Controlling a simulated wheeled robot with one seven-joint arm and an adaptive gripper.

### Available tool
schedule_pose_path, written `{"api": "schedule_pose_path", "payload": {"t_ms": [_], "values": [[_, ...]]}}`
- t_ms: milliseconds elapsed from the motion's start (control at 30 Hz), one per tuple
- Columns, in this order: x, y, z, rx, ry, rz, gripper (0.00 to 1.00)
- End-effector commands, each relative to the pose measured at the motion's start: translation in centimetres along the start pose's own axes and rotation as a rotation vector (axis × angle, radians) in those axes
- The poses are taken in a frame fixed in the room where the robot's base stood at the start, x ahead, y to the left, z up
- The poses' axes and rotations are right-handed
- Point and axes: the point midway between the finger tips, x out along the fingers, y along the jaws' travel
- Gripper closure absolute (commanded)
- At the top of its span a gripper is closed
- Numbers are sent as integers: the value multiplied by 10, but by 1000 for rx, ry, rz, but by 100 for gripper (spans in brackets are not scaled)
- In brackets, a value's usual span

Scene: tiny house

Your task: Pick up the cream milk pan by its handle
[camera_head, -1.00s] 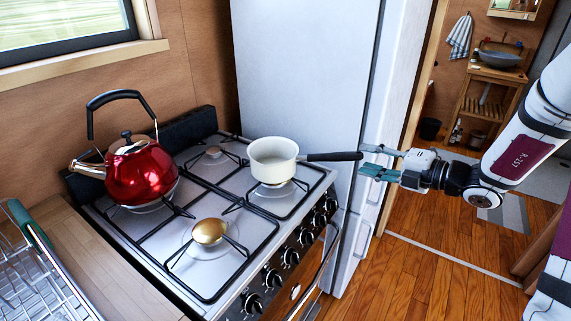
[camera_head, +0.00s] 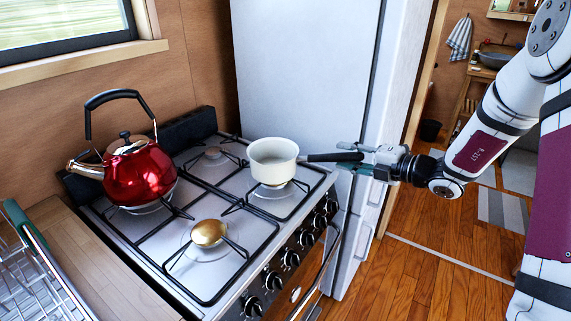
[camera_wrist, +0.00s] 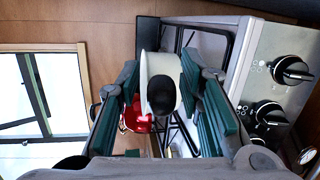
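The gripper's fingers are open and reach the end of the handle. In the wrist view the handle's end (camera_wrist: 161,96) lies between the two green-padded fingers of my gripper (camera_wrist: 163,110), with a gap visible on each side. The pan's cream body (camera_wrist: 158,66) shows behind the handle.
A red kettle (camera_head: 139,170) stands on the left of the stove (camera_head: 178,240). A front burner with a brass cap (camera_head: 209,232) is free. The fridge (camera_head: 305,75) stands close behind the pan. Control knobs (camera_head: 291,257) line the stove's front edge.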

Motion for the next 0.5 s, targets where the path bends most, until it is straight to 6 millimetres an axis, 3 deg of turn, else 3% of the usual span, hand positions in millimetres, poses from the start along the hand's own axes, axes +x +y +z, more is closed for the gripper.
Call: {"api": "schedule_pose_path", "payload": {"t_ms": [33,100,500], "values": [[0,0,0,0,0,0,84],[0,0,0,0,0,0,100],[-1,2,0,-1,0,2,100]]}}
